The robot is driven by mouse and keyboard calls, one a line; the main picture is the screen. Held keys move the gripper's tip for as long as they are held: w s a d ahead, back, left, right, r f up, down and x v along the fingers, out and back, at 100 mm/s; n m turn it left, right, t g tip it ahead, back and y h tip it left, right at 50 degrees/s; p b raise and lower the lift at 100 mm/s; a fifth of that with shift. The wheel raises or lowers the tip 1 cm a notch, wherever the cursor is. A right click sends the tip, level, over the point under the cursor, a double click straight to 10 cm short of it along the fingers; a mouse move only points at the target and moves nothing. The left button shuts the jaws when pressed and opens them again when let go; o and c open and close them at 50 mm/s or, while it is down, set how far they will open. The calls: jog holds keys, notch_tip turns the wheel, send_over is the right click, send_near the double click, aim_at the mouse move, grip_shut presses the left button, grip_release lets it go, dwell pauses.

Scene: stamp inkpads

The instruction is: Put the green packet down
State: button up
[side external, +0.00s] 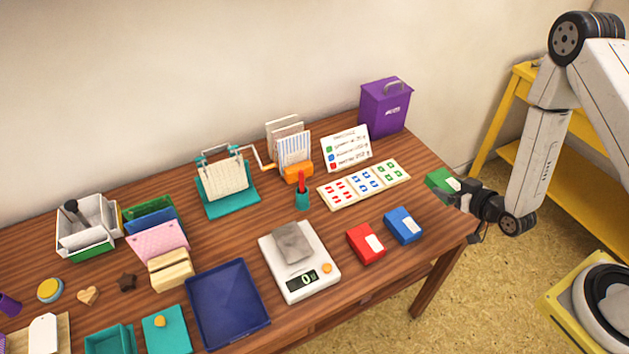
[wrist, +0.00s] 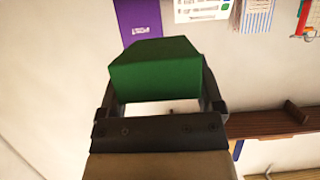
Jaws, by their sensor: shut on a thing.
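The green packet (side external: 441,181) is a small box with a white label, held by my gripper (side external: 458,192) near the right end of the table. In the wrist view the green packet (wrist: 156,70) fills the space between the fingers of my gripper (wrist: 160,100). The gripper is shut on it. In the side external view the packet appears level with the table's right edge; I cannot tell its exact height above the wood. A red packet (side external: 361,246) and a blue packet (side external: 403,227) lie side by side on the table, left of and nearer than the gripper.
A card with red, blue and green marks (side external: 364,185) lies behind the packets, with a sign (side external: 346,147) behind it. A scale (side external: 312,280) holding a grey block stands left of the red packet. A purple bin (side external: 385,107) stands at the back right. Bare wood (side external: 440,226) lies right of the blue packet.

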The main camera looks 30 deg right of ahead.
send_over(439, 217)
jog(key=shift+w+f, duration=0.1)
jog(key=shift+f, duration=2.3)
jog(key=shift+f, duration=1.85)
jog(key=shift+f, duration=0.15)
jog(key=o, duration=1.1)
jog(key=shift+v, duration=3.95)
jog(key=shift+a+f, duration=0.1)
jog(key=shift+a, duration=0.05)
